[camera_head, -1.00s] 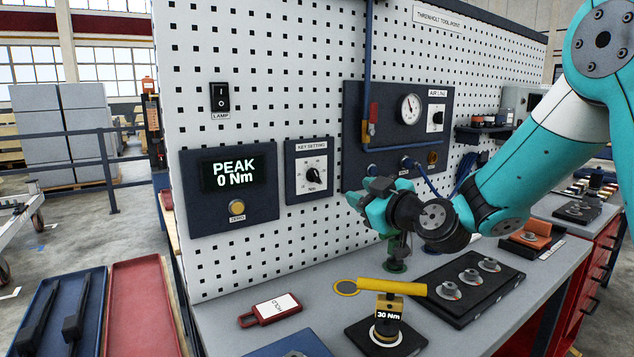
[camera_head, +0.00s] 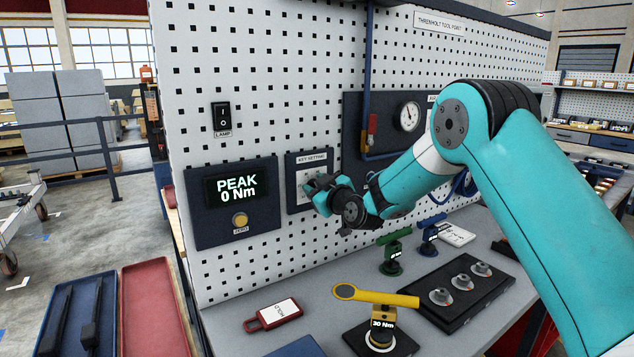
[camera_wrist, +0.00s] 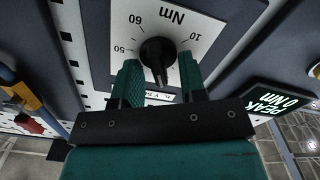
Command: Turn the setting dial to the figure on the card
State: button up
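The setting dial is a black knob (camera_wrist: 158,50) on a white plate marked in Nm. In the wrist view 60, 50 and 10 can be read; my gripper hides other marks, and the pointer's exact setting is unclear. In the head view the KEY SETTING panel (camera_head: 296,187) is on the pegboard, its dial mostly hidden by my gripper (camera_head: 318,190). My gripper (camera_wrist: 158,68) is open, its fingers on either side of the knob with gaps showing. A white card (camera_head: 456,234) lies on the bench at the back; its writing is too small to read.
The PEAK display (camera_head: 236,187) left of the dial reads 0 Nm. A yellow wrench (camera_head: 375,296) on a stand marked 30 Nm, a green tool (camera_head: 391,250), a blue tool (camera_head: 431,235), a red tag (camera_head: 272,314) and a black socket tray (camera_head: 468,315) occupy the bench.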

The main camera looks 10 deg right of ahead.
jog(key=shift+c, duration=0.2)
grip_shut()
jog(key=shift+f+m+b, duration=0.1)
jog(key=shift+m+b, duration=0.2)
jog(key=shift+b, duration=0.1)
jog(key=m+b, duration=0.2)
jog(key=m, duration=0.1)
jog(key=m+b, duration=0.2)
jog(key=m, duration=0.1)
jog(key=m+b, duration=0.2)
jog(key=m, duration=0.2)
jog(key=shift+w+d, duration=0.15)
jog(key=shift+d, duration=0.2)
